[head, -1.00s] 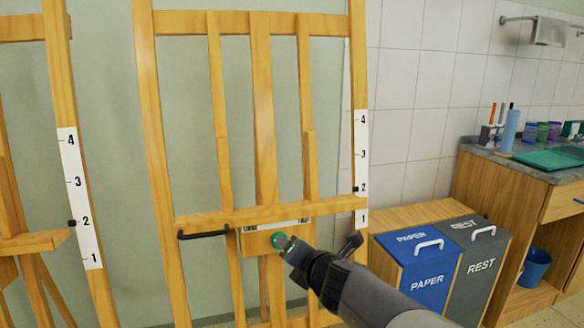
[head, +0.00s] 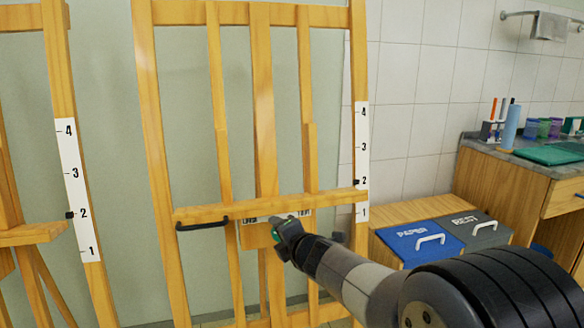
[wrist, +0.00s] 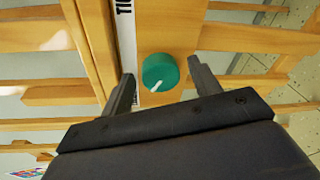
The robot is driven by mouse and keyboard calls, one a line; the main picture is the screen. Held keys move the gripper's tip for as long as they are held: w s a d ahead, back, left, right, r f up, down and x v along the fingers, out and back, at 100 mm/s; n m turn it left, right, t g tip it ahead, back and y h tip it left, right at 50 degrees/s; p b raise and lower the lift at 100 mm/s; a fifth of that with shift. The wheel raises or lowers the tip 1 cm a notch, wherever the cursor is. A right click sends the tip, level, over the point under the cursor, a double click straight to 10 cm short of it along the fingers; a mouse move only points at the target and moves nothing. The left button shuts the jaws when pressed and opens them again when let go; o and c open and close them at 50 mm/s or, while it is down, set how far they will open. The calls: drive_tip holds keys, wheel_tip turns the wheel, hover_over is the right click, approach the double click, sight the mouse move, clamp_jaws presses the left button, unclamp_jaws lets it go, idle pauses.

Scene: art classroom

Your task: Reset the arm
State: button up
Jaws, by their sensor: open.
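A wooden easel (head: 155,150) stands in front of me with a horizontal shelf bar (head: 270,206). A round green knob (wrist: 160,72) with a white pointer line is on a wooden block (head: 255,236) below the bar. My gripper (head: 284,234) is at this block in the head view and hides most of the knob. In the wrist view my gripper (wrist: 161,82) is open, with one finger on each side of the knob. A gap shows between the knob and each finger. How deep the knob sits between them is unclear.
A black handle (head: 203,224) is on the bar's left. Another easel (head: 62,120) stands at the left. Paper and rest bins (head: 420,238) and a wooden counter (head: 500,190) are to the right. My arm crosses in front of the bins.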

drive_tip(key=shift+f+m+t+y+p, duration=0.15)
drive_tip(key=shift+m+t+p, duration=0.55)
drive_tip(key=shift+m, duration=2.2)
drive_tip(key=shift+m+t+y+p, duration=0.1)
drive_tip(key=shift+m+t+p, duration=0.2)
drive_tip(key=shift+m+p, duration=1.7)
drive_tip(key=shift+f+m+t+y+b, duration=0.15)
drive_tip(key=shift+m+t, duration=0.35)
drive_tip(key=shift+m, duration=3.3)
drive_tip(key=shift+r, duration=0.1)
